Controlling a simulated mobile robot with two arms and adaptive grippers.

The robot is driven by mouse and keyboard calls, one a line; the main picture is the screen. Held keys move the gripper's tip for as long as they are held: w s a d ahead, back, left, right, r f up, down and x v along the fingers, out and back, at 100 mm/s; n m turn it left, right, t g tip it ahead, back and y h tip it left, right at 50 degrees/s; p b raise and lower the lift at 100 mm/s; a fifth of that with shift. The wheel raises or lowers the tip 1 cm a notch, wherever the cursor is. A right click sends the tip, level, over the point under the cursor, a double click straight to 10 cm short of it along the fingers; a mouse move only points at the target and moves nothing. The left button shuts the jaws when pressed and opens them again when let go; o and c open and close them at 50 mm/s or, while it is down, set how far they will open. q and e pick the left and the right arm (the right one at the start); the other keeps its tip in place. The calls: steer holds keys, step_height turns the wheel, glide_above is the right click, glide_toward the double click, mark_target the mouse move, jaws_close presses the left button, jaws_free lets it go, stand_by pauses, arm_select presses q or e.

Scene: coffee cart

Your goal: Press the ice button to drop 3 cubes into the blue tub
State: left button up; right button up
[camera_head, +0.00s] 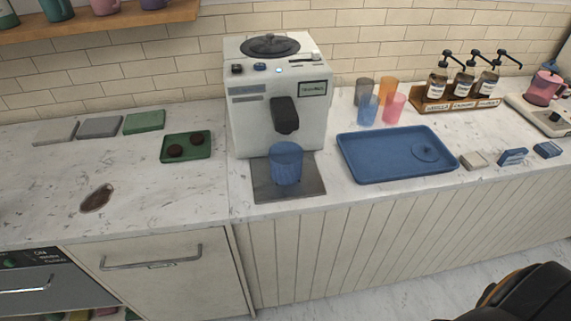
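The white machine (270,115) stands on the counter with a black spout (285,116) on its front. Its sloped top has a dark knob (237,69), a blue button (260,67) and a small pale lit spot; no label tells me which is the ice button. A small display (313,88) is on the front, its text too small to read. The translucent blue tub (286,165) stands upright on the grey drip plate (262,190), below the spout. I see no cubes in it. Neither gripper's fingers are in view.
A blue tray (365,172) lies right of the machine, with coloured cups (390,106) behind it. A pump-bottle rack (455,101) is at the back right. A green tray (168,157) and a brown spill (97,199) are left. A dark part of mine shows at bottom right.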

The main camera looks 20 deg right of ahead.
stand_by(0.3)
jaws_close()
stand_by(1.2)
